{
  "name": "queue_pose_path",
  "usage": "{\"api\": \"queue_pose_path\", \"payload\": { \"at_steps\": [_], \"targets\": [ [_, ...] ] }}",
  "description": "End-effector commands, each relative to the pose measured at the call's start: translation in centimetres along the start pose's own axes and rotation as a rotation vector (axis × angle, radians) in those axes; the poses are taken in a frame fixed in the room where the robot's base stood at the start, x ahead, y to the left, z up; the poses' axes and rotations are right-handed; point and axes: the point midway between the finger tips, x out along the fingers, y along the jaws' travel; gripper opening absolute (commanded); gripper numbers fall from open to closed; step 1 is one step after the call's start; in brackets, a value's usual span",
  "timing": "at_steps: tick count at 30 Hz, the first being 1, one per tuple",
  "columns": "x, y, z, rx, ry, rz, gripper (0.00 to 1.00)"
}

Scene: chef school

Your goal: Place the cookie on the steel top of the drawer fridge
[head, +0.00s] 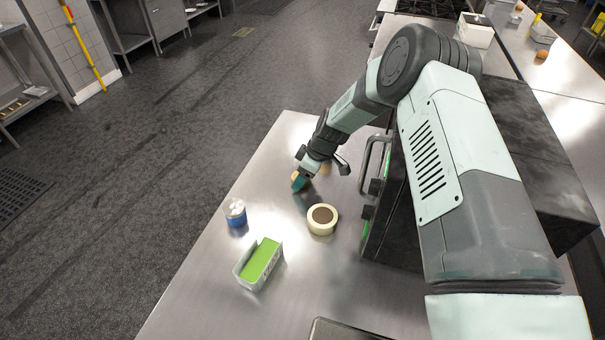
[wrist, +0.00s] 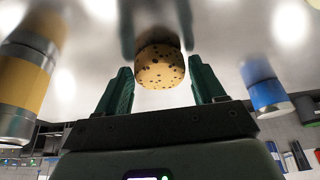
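In the wrist view, the cookie (wrist: 160,68) is a thick, round, tan piece with dark chips. It sits ahead of and between the two dark green fingers of my gripper (wrist: 163,90). The fingers are apart, with a visible gap on each side of the cookie. In the head view, my gripper (head: 299,182) is low over the steel worktop (head: 205,275), near its far left part. The cookie is mostly hidden by my gripper there. Drawers below the steel top are not visible, so I cannot tell whether it is the drawer fridge.
A cream round container (head: 322,219) with a brown top, a blue-and-white can (head: 236,213) and a white box with a green top (head: 260,262) stand nearby. A dark appliance with a handle (head: 372,160) stands right of my gripper. The worktop's left edge borders open floor.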

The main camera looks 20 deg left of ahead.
Motion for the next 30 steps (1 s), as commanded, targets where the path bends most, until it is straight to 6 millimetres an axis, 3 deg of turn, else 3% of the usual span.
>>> {"api": "queue_pose_path", "payload": {
  "at_steps": [3, 13, 24, 30],
  "targets": [
    [0.0, 0.0, 0.0, 0.0, 0.0, 0.0, 0.84],
    [-0.6, 0.1, -0.1, 0.0, 0.0, 0.001, 0.84],
    [-6.4, 0.1, -0.1, 0.001, 0.001, 0.002, 0.84],
    [-7.7, 0.0, -0.1, 0.0, 0.0, 0.0, 0.84]
  ]
}}
